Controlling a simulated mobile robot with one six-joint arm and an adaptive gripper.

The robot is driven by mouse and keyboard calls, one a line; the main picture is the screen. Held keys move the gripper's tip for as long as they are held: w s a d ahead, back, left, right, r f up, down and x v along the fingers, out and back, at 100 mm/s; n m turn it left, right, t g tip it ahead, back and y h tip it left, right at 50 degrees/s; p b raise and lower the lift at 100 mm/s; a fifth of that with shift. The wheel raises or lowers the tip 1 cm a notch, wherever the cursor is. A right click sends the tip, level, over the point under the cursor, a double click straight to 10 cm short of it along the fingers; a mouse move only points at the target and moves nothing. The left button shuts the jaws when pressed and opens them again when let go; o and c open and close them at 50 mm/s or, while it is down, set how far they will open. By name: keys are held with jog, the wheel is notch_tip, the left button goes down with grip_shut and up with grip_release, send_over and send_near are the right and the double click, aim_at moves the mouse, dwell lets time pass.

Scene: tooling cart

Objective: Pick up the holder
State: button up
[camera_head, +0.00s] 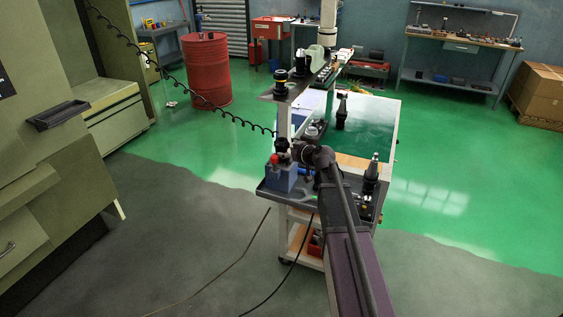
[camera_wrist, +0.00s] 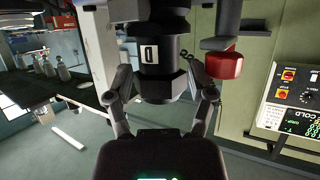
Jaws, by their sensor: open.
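A black holder with a white label (camera_wrist: 163,55) fills the upper middle of the wrist view. My gripper (camera_wrist: 157,80) is open, with one finger on each side of the holder's lower collar. Whether the fingers touch it cannot be told. In the head view my gripper (camera_head: 296,152) is at the front left of the cart, beside a small dark holder (camera_head: 282,146) above a blue block (camera_head: 282,178). My arm hides part of that spot. Another holder (camera_head: 371,172) stands upright at the cart's front right, and one (camera_head: 342,112) stands on the green top.
A red knob (camera_wrist: 224,64) is close to the right finger in the wrist view. The cart's raised shelf (camera_head: 277,97) and post stand just behind my gripper. A green machine (camera_head: 45,165) is at the left. Open floor lies right of the cart.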

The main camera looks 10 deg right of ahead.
jog(key=b+x, duration=0.1)
jog(key=x, duration=0.3)
jog(key=shift+f, duration=0.1)
dwell(0.4)
grip_shut()
jog(key=shift+w, duration=0.1)
notch_tip(320, 180, up, 18)
jog(key=p, duration=1.7)
jog(key=shift+p, duration=0.4)
dwell(0.7)
